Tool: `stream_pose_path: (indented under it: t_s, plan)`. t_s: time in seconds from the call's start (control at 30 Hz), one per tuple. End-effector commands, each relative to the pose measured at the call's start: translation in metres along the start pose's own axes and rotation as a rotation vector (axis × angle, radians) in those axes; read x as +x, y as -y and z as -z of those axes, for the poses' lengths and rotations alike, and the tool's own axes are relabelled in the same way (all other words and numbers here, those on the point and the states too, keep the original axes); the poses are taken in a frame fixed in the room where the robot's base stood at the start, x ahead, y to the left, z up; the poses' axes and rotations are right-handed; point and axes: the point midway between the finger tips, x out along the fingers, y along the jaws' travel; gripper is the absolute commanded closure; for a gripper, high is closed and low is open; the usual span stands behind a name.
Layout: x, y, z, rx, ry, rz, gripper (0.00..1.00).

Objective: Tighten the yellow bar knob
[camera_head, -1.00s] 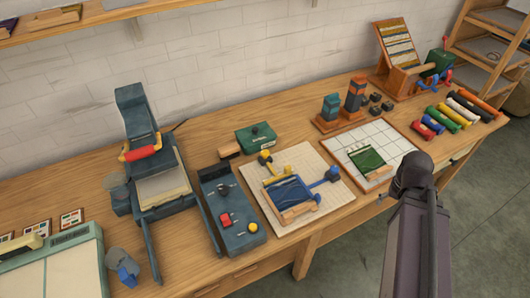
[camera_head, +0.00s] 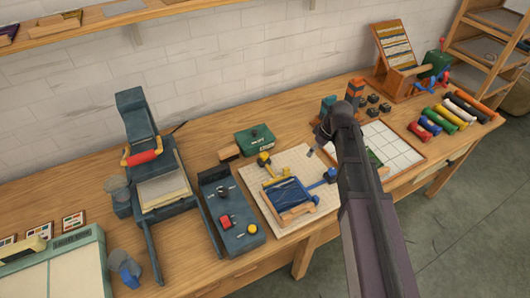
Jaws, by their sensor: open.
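A blue panel (camera_head: 289,195) lies on a cream gridded board (camera_head: 258,185) in the middle of the table. A yellow bar (camera_head: 272,175) with a yellow knob (camera_head: 264,159) runs along its far left side. A blue bar with a blue knob (camera_head: 330,175) is at its right. My gripper (camera_head: 312,150) is above the back right of the board, right of the yellow knob and apart from it. It looks empty, though my arm covers part of it. Whether the yellow knob is tight cannot be seen.
A dark tray (camera_head: 236,240) with a red piece and a yellow ball knob (camera_head: 253,229) stands left of the board. A green box (camera_head: 254,139) is behind. A white tiled board (camera_head: 405,148) lies right, partly under my arm. Colored rolls (camera_head: 450,117) lie far right.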

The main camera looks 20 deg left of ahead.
Motion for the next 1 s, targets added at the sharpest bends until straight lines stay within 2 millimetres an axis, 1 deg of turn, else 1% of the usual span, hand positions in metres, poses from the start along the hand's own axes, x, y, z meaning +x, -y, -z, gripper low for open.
stream_pose_path:
  t_s: [0.03, 0.1, 0.2, 0.3, 0.33, 0.4, 0.5, 1.0]
  plan:
    - [0.004, 0.003, 0.029, -0.081, -0.016, 0.014, 0.16]
    - [0.008, 0.012, 0.057, -0.186, -0.037, 0.03, 0.16]
    - [0.014, 0.024, 0.091, -0.315, -0.067, 0.047, 0.16]
    - [0.019, 0.035, 0.115, -0.41, -0.09, 0.059, 0.16]
    - [0.02, 0.037, 0.12, -0.43, -0.095, 0.062, 0.16]
    - [0.021, 0.042, 0.129, -0.466, -0.104, 0.066, 0.16]
    - [0.022, 0.045, 0.134, -0.491, -0.111, 0.069, 0.16]
    - [0.025, 0.045, 0.134, -0.492, -0.111, 0.068, 0.16]
